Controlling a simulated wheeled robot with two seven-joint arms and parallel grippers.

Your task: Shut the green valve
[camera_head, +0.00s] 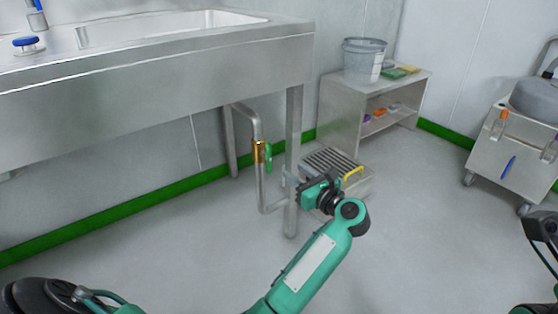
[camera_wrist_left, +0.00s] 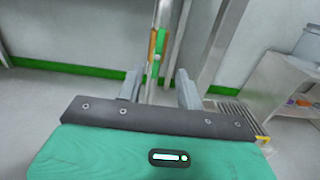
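The green valve handle (camera_head: 268,157) sits on a brass valve body (camera_head: 259,152) on a vertical steel pipe under the sink. The handle points along the pipe. In the left wrist view the green handle (camera_wrist_left: 157,57) and brass body (camera_wrist_left: 153,45) show ahead, beyond the fingers. My left gripper (camera_head: 287,181) is right of and below the valve in the head view, near the sink's front leg. In the left wrist view its two fingers (camera_wrist_left: 159,88) are spread apart with nothing between them, and the handle is not touched. My right gripper (camera_head: 543,228) is partly visible at the right edge; its fingers are unclear.
The steel sink (camera_head: 170,80) overhangs the pipe. Its leg (camera_head: 293,140) stands close to my left gripper and right of the valve. A slatted floor unit (camera_head: 332,160), a shelf (camera_head: 345,100) with a bucket (camera_head: 364,60), and a wheeled cart (camera_head: 505,155) stand right. Floor left of the pipe is clear.

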